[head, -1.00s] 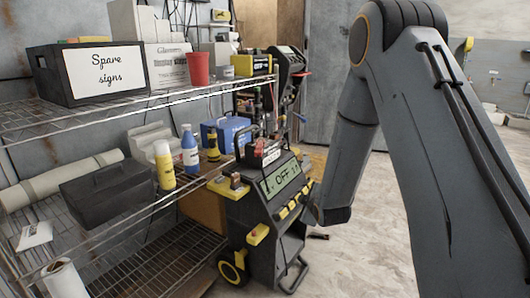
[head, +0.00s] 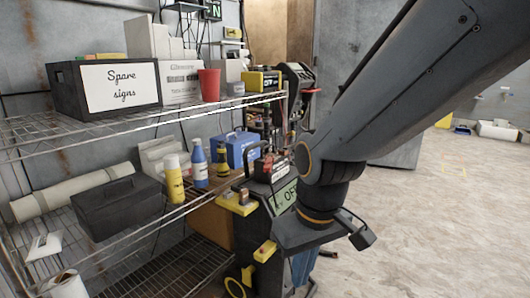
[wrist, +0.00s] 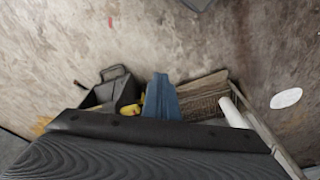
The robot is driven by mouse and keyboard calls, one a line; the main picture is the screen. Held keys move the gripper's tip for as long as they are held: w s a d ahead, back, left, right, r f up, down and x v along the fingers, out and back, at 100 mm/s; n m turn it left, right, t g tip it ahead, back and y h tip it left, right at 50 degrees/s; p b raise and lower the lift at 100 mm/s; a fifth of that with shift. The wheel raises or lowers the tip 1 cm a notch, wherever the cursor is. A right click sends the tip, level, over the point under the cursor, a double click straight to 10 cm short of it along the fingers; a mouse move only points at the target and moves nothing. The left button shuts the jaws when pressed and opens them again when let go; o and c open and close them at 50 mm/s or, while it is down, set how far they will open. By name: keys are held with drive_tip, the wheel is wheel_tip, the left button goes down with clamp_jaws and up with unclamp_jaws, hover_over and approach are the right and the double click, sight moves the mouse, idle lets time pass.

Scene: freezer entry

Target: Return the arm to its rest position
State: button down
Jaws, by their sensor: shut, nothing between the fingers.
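My arm (head: 390,100) reaches in from the upper right of the head view and bends down at the wrist. My gripper (head: 302,268) hangs below the wrist, in front of the wheeled machine (head: 285,195); its blue fingers are partly visible. In the wrist view my gripper (wrist: 159,84) shows as blue fingers close together at the middle, pointing away from the dark ribbed body at the bottom. The fingers are shut with nothing held.
A wire shelf (head: 150,125) on the left holds a "Spare signs" box (head: 85,98), a red cup (head: 209,85), bottles (head: 174,178) and a dark case (head: 118,205). The wheeled machine stands close beside my wrist. Open floor (head: 430,215) lies to the right.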

drive_tip(key=s+d+r+m+g, duration=0.1)
drive_tip(key=s+r+g, duration=0.1)
drive_tip(key=s, duration=0.5)
drive_tip(key=d+r+m+h+p, duration=0.1)
drive_tip(key=d+r+m+p, duration=0.3)
drive_tip(key=d+r+p, duration=0.7)
wheel_tip(320, 180, up, 3)
drive_tip(key=p, duration=1.1)
drive_tip(key=shift+s+d, duration=0.2)
drive_tip(key=shift+d, duration=0.05)
